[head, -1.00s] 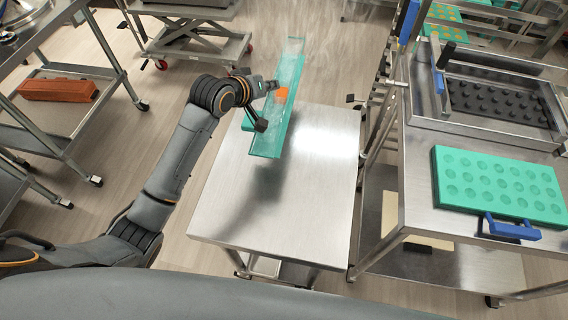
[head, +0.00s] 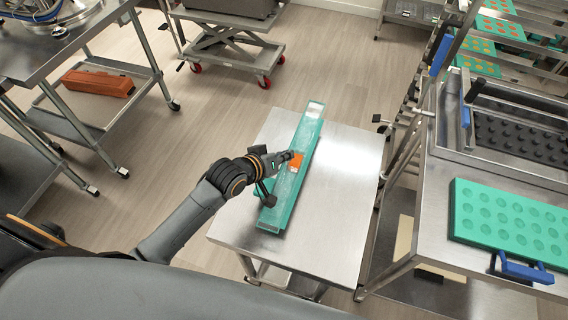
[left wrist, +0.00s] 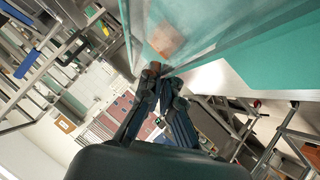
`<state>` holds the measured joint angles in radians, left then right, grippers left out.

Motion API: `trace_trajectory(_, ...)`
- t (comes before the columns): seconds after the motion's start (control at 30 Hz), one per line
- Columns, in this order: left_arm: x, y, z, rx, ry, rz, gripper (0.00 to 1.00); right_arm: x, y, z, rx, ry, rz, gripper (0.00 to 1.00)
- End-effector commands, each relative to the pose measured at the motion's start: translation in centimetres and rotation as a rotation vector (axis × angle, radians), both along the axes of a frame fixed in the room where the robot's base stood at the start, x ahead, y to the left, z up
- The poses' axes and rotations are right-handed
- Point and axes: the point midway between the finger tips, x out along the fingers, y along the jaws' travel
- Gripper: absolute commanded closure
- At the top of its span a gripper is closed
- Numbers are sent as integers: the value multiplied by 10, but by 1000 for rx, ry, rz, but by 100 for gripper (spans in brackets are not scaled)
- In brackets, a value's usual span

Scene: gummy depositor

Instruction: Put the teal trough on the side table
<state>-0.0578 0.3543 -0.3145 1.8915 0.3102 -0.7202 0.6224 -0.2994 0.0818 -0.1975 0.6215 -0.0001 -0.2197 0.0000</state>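The long teal trough (head: 301,175) lies lengthwise over the side table (head: 345,165), slightly slanted, with an orange patch (head: 295,160) near its middle. It is on or just above the tabletop; I cannot tell whether it touches. My left gripper (head: 290,158) is at the trough's left long side, near the middle. In the left wrist view the fingertips (left wrist: 162,72) are close together at the trough's edge (left wrist: 230,40) and appear shut on it. My right gripper is not in view.
A steel cart on the right holds a teal mould (head: 510,222) with a blue handle and a framed black mould (head: 520,135). A lower shelf at left holds a red-brown box (head: 98,82). A lift cart (head: 235,45) stands behind. The side table's right part is bare.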

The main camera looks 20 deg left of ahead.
Motion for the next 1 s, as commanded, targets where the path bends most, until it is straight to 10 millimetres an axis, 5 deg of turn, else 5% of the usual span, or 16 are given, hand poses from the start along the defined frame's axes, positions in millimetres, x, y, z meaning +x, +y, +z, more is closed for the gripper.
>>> trace_trajectory(0.3, -8, 0, -36, -1, 0, -1, 100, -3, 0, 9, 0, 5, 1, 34)
trace_trajectory(0.63, -8, -1, -40, -1, 0, -1, 100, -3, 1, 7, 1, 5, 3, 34)
trace_trajectory(0.8, -8, 0, -41, 0, 2, -1, 72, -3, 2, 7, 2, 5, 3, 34)
trace_trajectory(1.0, -8, 0, -41, 0, 2, -1, 72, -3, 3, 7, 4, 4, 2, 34)
